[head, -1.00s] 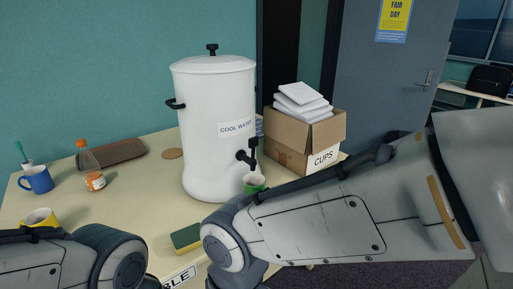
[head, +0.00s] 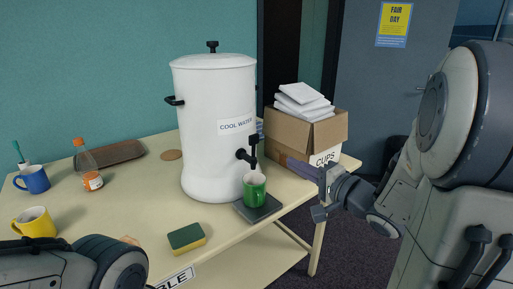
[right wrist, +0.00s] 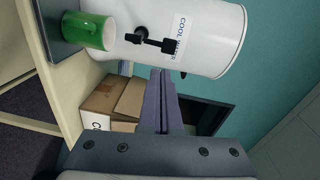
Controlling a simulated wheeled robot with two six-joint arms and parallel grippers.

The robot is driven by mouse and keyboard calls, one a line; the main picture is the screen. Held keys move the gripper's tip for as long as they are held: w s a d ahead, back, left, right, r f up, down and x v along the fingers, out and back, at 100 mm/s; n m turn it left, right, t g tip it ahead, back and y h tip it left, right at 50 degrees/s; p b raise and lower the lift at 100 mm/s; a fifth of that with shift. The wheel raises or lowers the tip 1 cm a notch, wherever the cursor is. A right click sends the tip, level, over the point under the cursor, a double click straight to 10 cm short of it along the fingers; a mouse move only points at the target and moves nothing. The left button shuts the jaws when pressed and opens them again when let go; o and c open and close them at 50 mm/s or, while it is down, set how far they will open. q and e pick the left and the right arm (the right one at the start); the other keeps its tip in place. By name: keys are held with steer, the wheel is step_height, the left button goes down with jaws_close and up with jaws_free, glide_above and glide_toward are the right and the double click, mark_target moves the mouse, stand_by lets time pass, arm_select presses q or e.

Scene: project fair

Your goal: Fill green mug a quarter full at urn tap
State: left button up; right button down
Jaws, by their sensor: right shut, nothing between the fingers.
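The green mug (head: 255,188) stands upright on a dark drip tray (head: 258,209), under the black tap (head: 248,154) of the white urn (head: 216,125) labelled "COOL WATER". Its pale inside shows a little, but I cannot tell how much water it holds. The mug (right wrist: 88,31) and the tap (right wrist: 150,41) also show in the right wrist view. My right gripper (head: 292,164) is to the right of the mug, apart from it, in front of the cups box. Its fingers (right wrist: 159,75) are shut and empty. My left gripper is out of view.
An open cardboard box (head: 301,128) labelled "CUPS" stands right of the urn. A sponge (head: 187,237) lies near the front edge of the table (head: 130,210). A blue mug (head: 34,179), a yellow mug (head: 35,223) and a bottle (head: 88,168) stand at the left.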

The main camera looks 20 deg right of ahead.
steer(key=shift+s+d+r+m+t+y, duration=0.3)
steer(key=shift+s+r+m+y, duration=0.15)
steer(key=shift+s, duration=0.2)
steer(key=p, duration=0.9)
glide_toward(256, 140)
steer(key=p+x, duration=0.1)
steer(key=x, duration=0.6)
steer(key=shift+s, duration=0.1)
